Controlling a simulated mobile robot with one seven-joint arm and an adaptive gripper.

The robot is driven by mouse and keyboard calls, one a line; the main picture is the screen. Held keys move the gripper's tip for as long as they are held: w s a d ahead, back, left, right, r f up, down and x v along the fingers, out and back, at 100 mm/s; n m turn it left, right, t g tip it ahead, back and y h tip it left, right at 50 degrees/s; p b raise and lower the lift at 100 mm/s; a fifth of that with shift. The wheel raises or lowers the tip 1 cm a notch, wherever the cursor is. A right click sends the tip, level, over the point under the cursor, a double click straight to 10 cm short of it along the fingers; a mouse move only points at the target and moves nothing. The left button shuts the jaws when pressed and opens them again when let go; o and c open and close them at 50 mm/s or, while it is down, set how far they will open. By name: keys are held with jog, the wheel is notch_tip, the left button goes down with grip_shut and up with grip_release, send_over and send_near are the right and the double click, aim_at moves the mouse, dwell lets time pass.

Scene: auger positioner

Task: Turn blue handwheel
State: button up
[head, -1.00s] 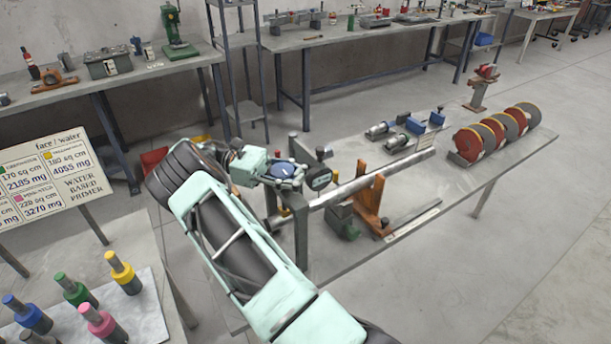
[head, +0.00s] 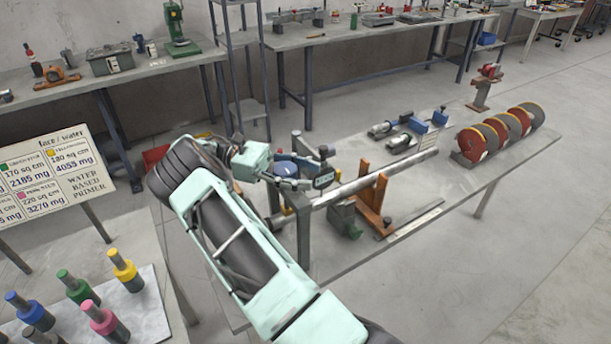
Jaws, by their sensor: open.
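The blue handwheel (head: 287,168) is at the left end of the positioner, by the near-left corner of the long grey bench. My gripper (head: 294,172) reaches in from the left and is open. Its fingers are at the handwheel, and one finger shows along the wheel's near side. I cannot tell whether they touch the wheel. Part of the wheel is hidden by the gripper. A dark round gauge (head: 324,177) is just right of the fingertips. A long grey tube (head: 375,179) runs from there to the right, over an orange bracket (head: 373,197).
Red and grey discs (head: 470,146) stand at the bench's right. A small table with coloured-top cylinders (head: 105,322) is at front left, below a sign board (head: 50,175). A shelf rack (head: 242,70) stands behind. Floor at right is clear.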

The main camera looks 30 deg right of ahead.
notch_tip(320, 180, up, 10)
jog(key=shift+f, duration=0.25)
